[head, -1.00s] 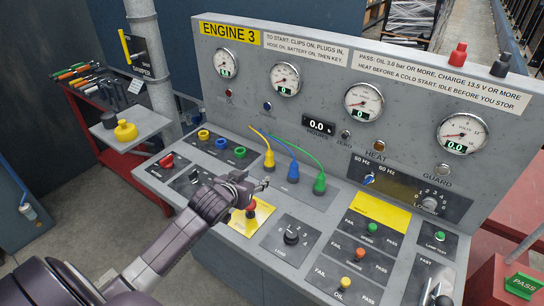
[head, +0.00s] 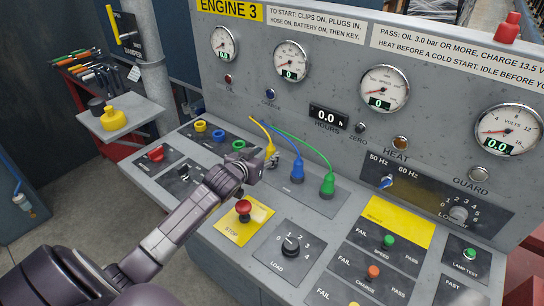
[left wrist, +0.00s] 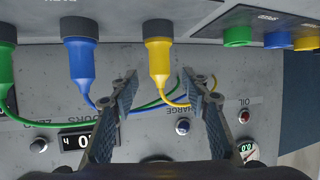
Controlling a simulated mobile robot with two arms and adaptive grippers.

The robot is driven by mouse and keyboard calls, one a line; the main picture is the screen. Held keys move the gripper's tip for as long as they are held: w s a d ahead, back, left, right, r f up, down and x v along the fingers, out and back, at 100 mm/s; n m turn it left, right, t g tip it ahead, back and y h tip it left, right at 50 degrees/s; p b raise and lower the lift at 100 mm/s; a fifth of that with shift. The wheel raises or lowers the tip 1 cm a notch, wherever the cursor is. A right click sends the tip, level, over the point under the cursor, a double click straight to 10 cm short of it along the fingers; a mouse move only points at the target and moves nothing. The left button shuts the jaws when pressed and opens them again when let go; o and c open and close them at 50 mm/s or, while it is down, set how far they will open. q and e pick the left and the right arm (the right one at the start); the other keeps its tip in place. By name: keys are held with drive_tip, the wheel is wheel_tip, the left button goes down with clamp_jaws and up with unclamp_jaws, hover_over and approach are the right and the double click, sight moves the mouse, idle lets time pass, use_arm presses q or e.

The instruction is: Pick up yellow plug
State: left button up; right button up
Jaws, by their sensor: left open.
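The yellow plug (head: 270,150) stands on the sloping console with its yellow cable curving up to the back panel. In the head view its lower part is hidden by my left gripper (head: 268,167). In the left wrist view the yellow plug (left wrist: 158,58) shows whole, with its dark base at the top of the picture. My left gripper (left wrist: 163,85) is open there, its two fingers on either side of the plug's line. I cannot tell whether a finger touches the plug. My right gripper is not in view.
The blue plug (head: 297,170) and green plug (head: 327,186) stand just right of the yellow one, with cables close together. Yellow, blue and green sockets (head: 219,135) lie to the left. The gauge panel rises behind.

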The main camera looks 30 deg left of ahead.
sight(269, 151)
use_arm(q)
drive_tip(key=shift+p+x, duration=0.35)
drive_tip(key=shift+x, duration=2.45)
drive_tip(key=shift+c, duration=0.5)
drive_tip(key=shift+r, duration=0.1)
clamp_jaws()
